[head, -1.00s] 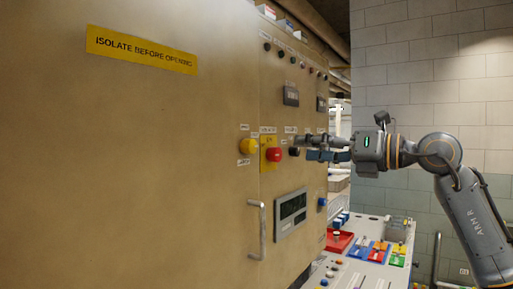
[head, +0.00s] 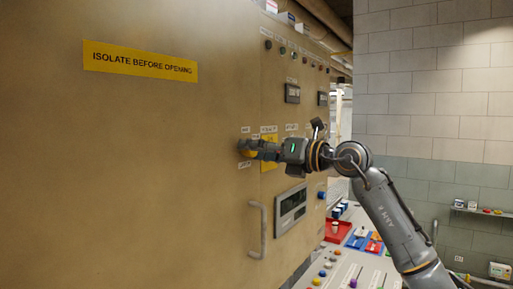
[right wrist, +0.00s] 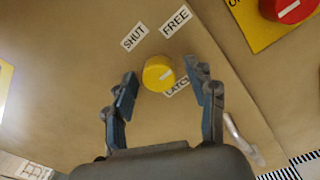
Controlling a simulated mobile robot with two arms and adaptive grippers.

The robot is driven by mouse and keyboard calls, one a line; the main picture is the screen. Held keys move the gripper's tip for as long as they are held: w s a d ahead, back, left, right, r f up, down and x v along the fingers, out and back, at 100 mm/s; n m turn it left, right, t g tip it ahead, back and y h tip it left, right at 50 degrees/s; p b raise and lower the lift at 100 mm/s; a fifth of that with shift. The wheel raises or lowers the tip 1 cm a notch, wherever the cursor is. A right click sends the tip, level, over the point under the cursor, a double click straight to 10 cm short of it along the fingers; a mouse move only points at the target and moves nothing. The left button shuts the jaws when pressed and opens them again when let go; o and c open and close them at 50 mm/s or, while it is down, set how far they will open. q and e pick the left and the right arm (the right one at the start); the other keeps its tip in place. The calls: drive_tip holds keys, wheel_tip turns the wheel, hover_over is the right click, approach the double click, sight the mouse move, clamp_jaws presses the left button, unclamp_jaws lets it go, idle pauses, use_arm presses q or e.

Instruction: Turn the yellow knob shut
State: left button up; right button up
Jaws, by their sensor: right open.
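The yellow knob (right wrist: 158,73) sits on the tan cabinet face, with a pale pointer line on it. In the right wrist view the labels SHUT (right wrist: 134,36), FREE (right wrist: 176,21) and a partly hidden LATCH (right wrist: 177,88) surround it. My right gripper (right wrist: 161,86) is open, with one finger to each side of the knob; I cannot tell whether either finger touches it. In the head view my right gripper (head: 257,149) covers most of the knob (head: 247,153). My left gripper is not in view.
A metal door handle (head: 258,229) and a display (head: 291,208) are below. A console with a red tray (head: 338,230) stands at the lower right.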

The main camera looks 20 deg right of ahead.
drive_tip(key=c, duration=1.1)
drive_tip(key=shift+c, duration=0.2)
drive_tip(key=shift+n, duration=0.3)
drive_tip(key=shift+d+r+n+h+b, duration=0.1)
drive_tip(key=shift+n+h+b, duration=0.35)
drive_tip(key=shift+n, duration=7.95)
